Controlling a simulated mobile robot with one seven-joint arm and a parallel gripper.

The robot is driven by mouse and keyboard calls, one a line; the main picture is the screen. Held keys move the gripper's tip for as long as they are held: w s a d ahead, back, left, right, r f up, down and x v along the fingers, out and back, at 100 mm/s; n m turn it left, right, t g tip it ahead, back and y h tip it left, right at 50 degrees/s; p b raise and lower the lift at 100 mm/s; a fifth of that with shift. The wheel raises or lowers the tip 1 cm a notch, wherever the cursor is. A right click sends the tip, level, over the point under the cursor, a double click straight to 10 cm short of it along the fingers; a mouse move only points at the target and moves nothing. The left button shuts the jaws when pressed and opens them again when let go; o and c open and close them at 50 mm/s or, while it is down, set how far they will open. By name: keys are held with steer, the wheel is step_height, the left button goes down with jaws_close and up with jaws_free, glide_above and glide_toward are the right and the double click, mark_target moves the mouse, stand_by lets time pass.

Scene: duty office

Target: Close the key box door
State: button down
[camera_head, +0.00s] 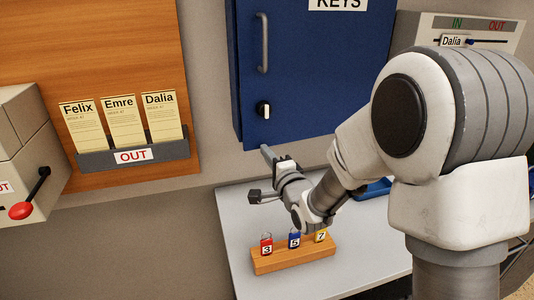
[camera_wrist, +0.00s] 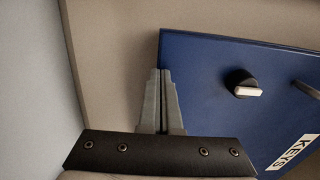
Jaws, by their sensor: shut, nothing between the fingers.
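The key box door (camera_head: 310,75) is a blue panel with a KEYS label, a grey bar handle (camera_head: 263,42) and a black-and-white knob (camera_head: 263,109). In the head view it looks shut or nearly so; I cannot make out a gap at its left edge. My gripper (camera_head: 266,152) is shut and empty just below the door's lower left part. In the wrist view, my gripper (camera_wrist: 161,72) lies over the corner of the door (camera_wrist: 205,65), left of the knob (camera_wrist: 243,85). I cannot tell whether the fingertips touch it.
Below is a grey table (camera_head: 240,240) with a wooden block (camera_head: 290,258) holding red, blue and yellow numbered tags. A wooden board (camera_head: 100,40) with an OUT card holder (camera_head: 135,155) hangs left. A grey box with a red-knobbed lever (camera_head: 22,210) stands far left. Bare wall separates board and key box.

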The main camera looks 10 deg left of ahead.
steer(key=shift+w, duration=0.1)
steer(key=b+x, duration=0.1)
steer(key=x, duration=0.2)
steer(key=shift+a+f, duration=0.1)
steer(key=shift+a, duration=0.1)
steer(key=shift+w+a+b, duration=0.1)
steer(key=shift+w+b, duration=0.15)
steer(key=shift+b, duration=0.05)
steer(key=shift+r, duration=0.45)
steer(key=shift+a, duration=0.1)
steer(key=shift+s+f, duration=0.15)
